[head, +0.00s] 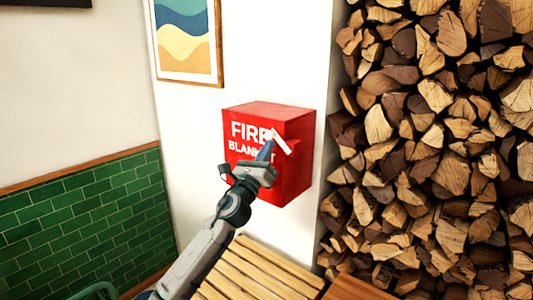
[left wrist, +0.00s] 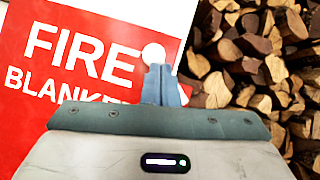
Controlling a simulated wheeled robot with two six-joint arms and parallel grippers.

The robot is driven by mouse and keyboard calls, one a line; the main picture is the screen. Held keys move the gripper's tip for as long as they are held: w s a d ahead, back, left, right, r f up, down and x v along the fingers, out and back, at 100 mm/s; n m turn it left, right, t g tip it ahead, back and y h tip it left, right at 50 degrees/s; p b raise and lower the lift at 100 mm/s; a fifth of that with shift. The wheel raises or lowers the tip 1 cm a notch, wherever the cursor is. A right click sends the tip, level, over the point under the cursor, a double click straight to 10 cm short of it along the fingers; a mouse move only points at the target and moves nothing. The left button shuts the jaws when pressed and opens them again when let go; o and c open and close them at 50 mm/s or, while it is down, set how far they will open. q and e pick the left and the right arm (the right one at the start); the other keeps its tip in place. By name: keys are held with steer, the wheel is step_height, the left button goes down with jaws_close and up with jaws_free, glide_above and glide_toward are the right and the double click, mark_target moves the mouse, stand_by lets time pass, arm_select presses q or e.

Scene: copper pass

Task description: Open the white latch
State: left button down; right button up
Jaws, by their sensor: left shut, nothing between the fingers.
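The white latch (head: 281,143) is a short bar on the front of a red box (head: 297,170) lettered "FIRE BLANKET", fixed to the white wall in the head view. The bar slants down to the right from a rounded end. My left gripper (head: 267,147) is shut and empty, its fingertips at the latch's upper left end. I cannot tell whether they touch it. In the left wrist view, the rounded white end of the latch (left wrist: 154,49) shows just beyond the closed fingertips (left wrist: 161,72); the rest of the latch is hidden. My right gripper is not in view.
Stacked firewood (head: 430,140) fills the right side, close to the box. A slatted wooden surface (head: 255,272) lies below the box. A framed picture (head: 187,40) hangs up left, and green tiles (head: 80,220) cover the lower left wall.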

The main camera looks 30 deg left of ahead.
arm_select(q)
steer(key=shift+d+r+m+h, duration=0.1)
steer(key=shift+r+m+h, duration=0.1)
steer(key=shift+m+h, duration=0.95)
steer(key=shift+d+r+m+h, duration=0.1)
steer(key=shift+r+m+h, duration=0.1)
steer(key=shift+m+h, duration=0.95)
steer(key=shift+m+b, duration=0.35)
steer(key=shift+m, duration=0.35)
steer(key=shift+d+r+m+g+h+b, duration=0.15)
steer(key=shift+m+g+h+b, duration=0.1)
steer(key=shift+m+h, duration=0.7)
steer(key=shift+d+r+m+g+h+b, duration=0.1)
steer(key=shift+r+m+g+h+b, duration=0.1)
steer(key=shift+m+h, duration=0.75)
steer(key=shift+d+r+m+g+h+b, duration=0.1)
steer(key=shift+m+g+h+b, duration=0.3)
steer(key=shift+m, duration=1)
